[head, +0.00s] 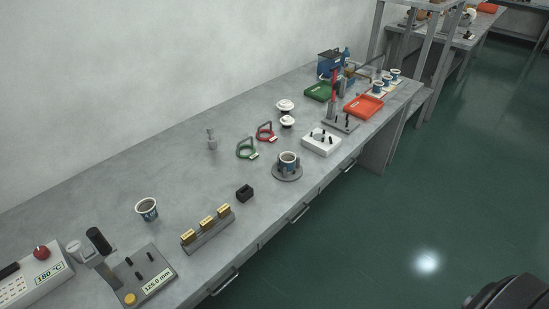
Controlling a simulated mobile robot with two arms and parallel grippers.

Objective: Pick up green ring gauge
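The green ring gauge (240,154) lies on the grey workbench (105,185), near the middle of its length. It looks like a green open frame with a pale tag at its right end. A similar red ring gauge (261,137) with a pale tag lies just behind it to the right, close but seemingly apart. Neither of my grippers can be made out in the head view, and nothing touches the green gauge. A dark rounded part at the bottom right corner looks like part of my own body.
A cup on a round grey base (287,177) stands right of the green gauge, a small metal post (212,142) left of it. Nearer are a black block (245,193), a rack with yellow-topped pieces (208,238) and a paper cup (147,209). Bench around the gauge's front left is clear.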

